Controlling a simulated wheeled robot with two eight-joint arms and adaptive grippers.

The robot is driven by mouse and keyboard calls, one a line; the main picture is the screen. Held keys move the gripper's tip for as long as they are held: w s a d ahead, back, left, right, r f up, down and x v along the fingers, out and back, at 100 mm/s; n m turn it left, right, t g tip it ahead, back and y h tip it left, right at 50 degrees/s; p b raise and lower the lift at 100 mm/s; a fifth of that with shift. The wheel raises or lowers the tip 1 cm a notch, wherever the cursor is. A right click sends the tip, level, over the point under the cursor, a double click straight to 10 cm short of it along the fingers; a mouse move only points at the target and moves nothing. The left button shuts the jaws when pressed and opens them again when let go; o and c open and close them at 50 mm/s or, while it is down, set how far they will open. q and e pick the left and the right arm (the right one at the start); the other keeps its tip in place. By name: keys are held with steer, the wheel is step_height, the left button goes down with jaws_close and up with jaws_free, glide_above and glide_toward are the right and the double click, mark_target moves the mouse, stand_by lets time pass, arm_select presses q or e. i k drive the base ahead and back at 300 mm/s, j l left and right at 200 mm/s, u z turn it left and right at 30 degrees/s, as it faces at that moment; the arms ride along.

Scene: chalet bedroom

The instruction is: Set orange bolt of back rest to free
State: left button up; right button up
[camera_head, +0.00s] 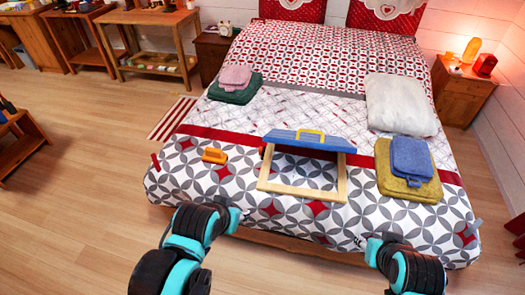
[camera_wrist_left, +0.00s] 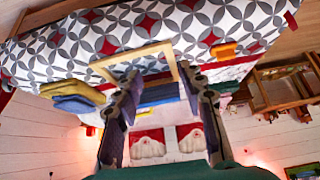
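An orange block-like piece (camera_head: 214,156), which looks like the orange bolt, lies on the bed to the left of a wooden frame (camera_head: 342,185). It also shows in the left wrist view (camera_wrist_left: 224,50). The frame carries a raised, tilted blue panel (camera_head: 300,141) with a yellow handle (camera_head: 311,132). My left gripper (camera_wrist_left: 157,75) is open, with nothing between its fingers. In the head view it is at the bed's front edge, below and apart from the orange piece. My right gripper (camera_head: 364,243) is at the front edge further right, its fingers too small to read.
The patterned bed (camera_head: 440,218) fills the middle. Folded pink (camera_head: 235,78) and green (camera_head: 235,96) cloths lie at back left. A white pillow (camera_head: 398,104), a blue pad (camera_head: 411,160) and a yellow cloth (camera_head: 405,187) lie right. A small red piece (camera_head: 155,161) is at the left edge.

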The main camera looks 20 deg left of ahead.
mark_target(261, 152)
steer(key=i+j, duration=0.35)
steer(key=i, duration=0.15)
steer(key=i+j, duration=0.35)
steer(key=i, duration=0.1)
